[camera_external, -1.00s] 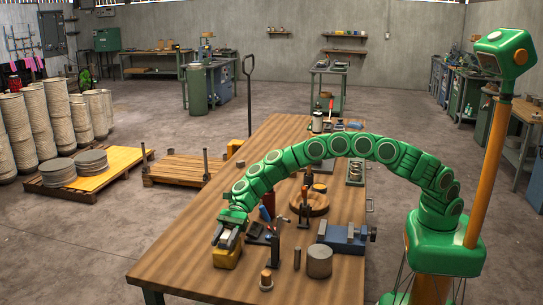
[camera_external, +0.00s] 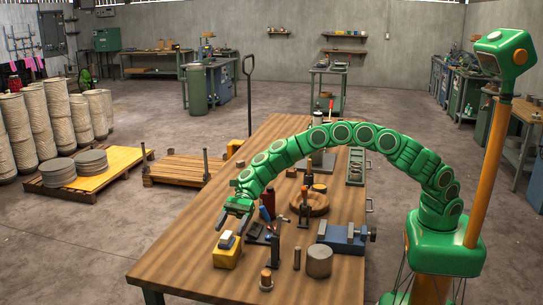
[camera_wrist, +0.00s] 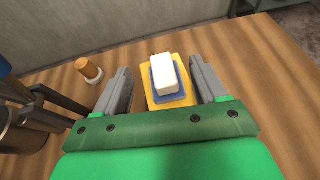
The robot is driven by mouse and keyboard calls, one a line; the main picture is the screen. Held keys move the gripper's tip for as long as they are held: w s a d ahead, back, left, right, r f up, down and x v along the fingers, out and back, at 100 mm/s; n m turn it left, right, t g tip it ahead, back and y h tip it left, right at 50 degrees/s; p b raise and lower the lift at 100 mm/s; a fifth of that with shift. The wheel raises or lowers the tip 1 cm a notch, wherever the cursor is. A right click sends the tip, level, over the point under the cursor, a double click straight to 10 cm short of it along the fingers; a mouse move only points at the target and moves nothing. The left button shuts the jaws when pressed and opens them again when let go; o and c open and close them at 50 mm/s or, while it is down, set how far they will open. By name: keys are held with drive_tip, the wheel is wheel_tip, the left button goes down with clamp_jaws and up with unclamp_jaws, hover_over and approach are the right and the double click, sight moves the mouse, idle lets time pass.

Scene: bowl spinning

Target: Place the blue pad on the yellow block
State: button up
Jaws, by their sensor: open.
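The yellow block (camera_external: 228,258) stands near the front left corner of the wooden table. The blue pad (camera_wrist: 184,92) lies on top of it, with a white block (camera_wrist: 164,74) resting on the pad. The white block also shows on the stack in the external view (camera_external: 227,239). The yellow block's edge shows around the pad in the wrist view (camera_wrist: 153,99). My gripper (camera_external: 233,223) is open and empty just above the stack. In the wrist view its fingers are on either side of the stack, with gaps between.
A wooden peg (camera_external: 266,279), a dark cylinder (camera_external: 297,258), a grey cylinder (camera_external: 319,261) and a blue vise (camera_external: 345,236) stand to the right. A red bottle (camera_external: 267,205) and a round wooden board (camera_external: 312,204) are farther back. The table (camera_external: 190,260) is clear to the stack's left.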

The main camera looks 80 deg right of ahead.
drive_tip(key=v, duration=0.6)
drive_tip(key=shift+d, duration=0.2)
drive_tip(key=shift+r, duration=0.15)
